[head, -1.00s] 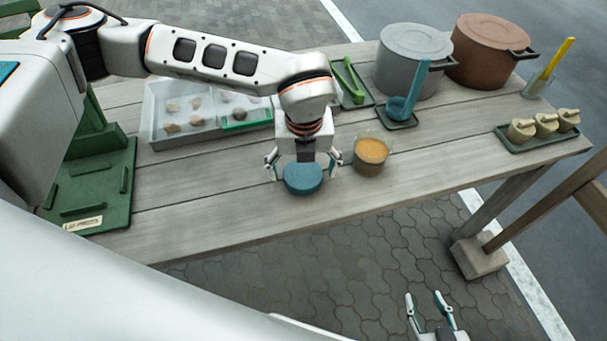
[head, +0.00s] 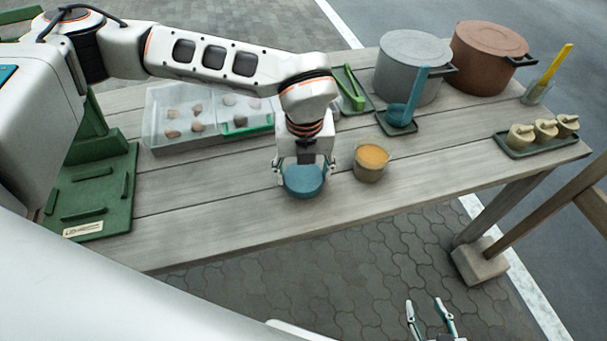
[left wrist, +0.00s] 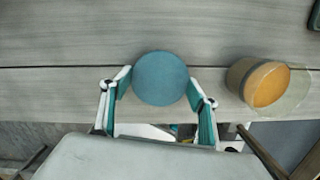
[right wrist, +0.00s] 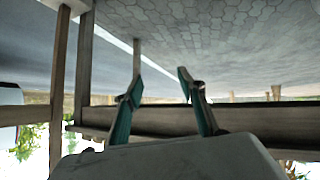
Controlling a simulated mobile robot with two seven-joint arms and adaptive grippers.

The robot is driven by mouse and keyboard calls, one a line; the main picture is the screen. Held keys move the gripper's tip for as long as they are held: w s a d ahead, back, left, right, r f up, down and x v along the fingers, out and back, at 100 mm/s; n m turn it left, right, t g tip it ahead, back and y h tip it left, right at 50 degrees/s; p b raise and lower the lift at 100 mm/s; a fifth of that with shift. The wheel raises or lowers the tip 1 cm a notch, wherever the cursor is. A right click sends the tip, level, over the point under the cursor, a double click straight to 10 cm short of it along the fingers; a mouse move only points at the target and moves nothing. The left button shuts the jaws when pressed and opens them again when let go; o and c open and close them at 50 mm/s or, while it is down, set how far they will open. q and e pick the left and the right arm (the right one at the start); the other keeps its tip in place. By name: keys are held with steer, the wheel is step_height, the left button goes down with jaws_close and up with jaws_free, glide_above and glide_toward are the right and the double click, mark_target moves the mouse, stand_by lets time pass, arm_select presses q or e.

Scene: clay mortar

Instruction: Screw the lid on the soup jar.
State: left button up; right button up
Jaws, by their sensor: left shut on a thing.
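The round blue lid (head: 304,181) is near the front edge of the table, and I cannot tell whether it touches the wood. My left gripper (head: 304,172) is above it, shut on its sides; the left wrist view shows the lid (left wrist: 160,78) between the fingertips. The soup jar (head: 371,161), a clear jar with orange soup, stands upright and open just right of the lid, apart from it. It also shows at the right of the left wrist view (left wrist: 265,83). My right gripper (head: 431,308) is open and empty, off the table's front; its spread fingers show in the right wrist view (right wrist: 158,80).
A grey pot (head: 412,68) and a brown pot (head: 487,58) stand behind, with a blue ladle (head: 402,112) on a small tray. A clear bin (head: 175,140) is back left, a green stand (head: 100,190) far left. Beige pieces sit on a tray (head: 520,152) at right.

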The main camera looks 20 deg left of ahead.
mark_target(305, 177)
arm_select(q)
step_height(305, 177, up, 19)
steer(key=p, duration=0.1)
steer(key=shift+p, duration=0.35)
arm_select(e)
steer(key=shift+s+a+r, duration=0.2)
steer(key=shift+r, duration=0.4)
steer(key=shift+w, duration=0.15)
